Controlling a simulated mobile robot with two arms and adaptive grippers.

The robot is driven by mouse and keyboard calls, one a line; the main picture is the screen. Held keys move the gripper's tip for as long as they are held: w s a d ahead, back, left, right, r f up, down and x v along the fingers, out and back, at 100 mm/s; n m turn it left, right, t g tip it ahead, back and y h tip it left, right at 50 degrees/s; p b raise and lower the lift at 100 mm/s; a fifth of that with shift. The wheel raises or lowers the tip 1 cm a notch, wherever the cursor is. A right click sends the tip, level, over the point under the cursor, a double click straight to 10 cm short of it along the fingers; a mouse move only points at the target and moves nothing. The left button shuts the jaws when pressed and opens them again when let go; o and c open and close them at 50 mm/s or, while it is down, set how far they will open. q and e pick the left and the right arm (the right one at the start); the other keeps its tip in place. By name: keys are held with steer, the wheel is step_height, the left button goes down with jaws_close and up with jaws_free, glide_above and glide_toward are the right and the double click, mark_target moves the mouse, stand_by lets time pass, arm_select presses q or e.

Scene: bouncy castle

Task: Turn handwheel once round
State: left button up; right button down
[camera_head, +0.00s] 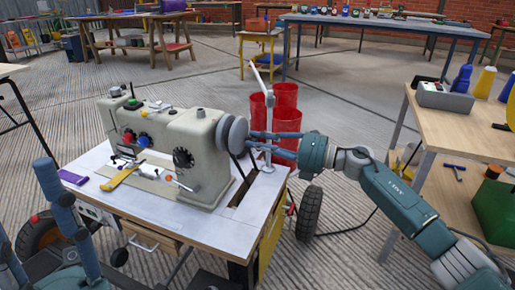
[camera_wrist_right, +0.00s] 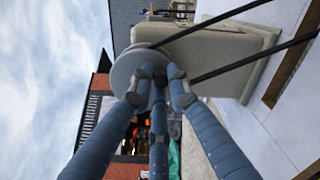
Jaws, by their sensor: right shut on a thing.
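A beige sewing machine (camera_head: 190,150) stands on a white-topped table (camera_head: 240,228). Its grey handwheel (camera_head: 234,134) is on its right end, and the wheel's round face also shows in the right wrist view (camera_wrist_right: 128,68). My right gripper (camera_head: 250,142) comes in from the right. Its blue fingers are shut on the handwheel; in the right wrist view the fingertips (camera_wrist_right: 160,76) meet at the wheel's face and partly hide its middle. My left gripper (camera_head: 42,200) is at the lower left, away from the machine, with its blue fingers apart and nothing seen between them.
A thin stand (camera_head: 264,115) rises just behind my right fingers, near red cylinders (camera_head: 286,106). Dark belts (camera_wrist_right: 240,62) run from behind the wheel. A yellow-handled tool (camera_head: 120,177) lies on the white table. A wooden table (camera_head: 460,125) stands at the right beside my right arm.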

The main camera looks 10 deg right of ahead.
steer(key=shift+w+d+r+n+b, duration=0.1)
steer(key=shift+r+n+b, duration=0.1)
steer(key=shift+n, duration=0.25)
steer(key=shift+w+d+r+n+b, duration=0.1)
steer(key=shift+n+b, duration=0.05)
steer(key=shift+n, duration=0.3)
steer(key=c, duration=1.7)
jaws_free()
steer(key=shift+o, duration=0.2)
steer(key=v, duration=1.2)
steer(key=shift+a, duration=0.1)
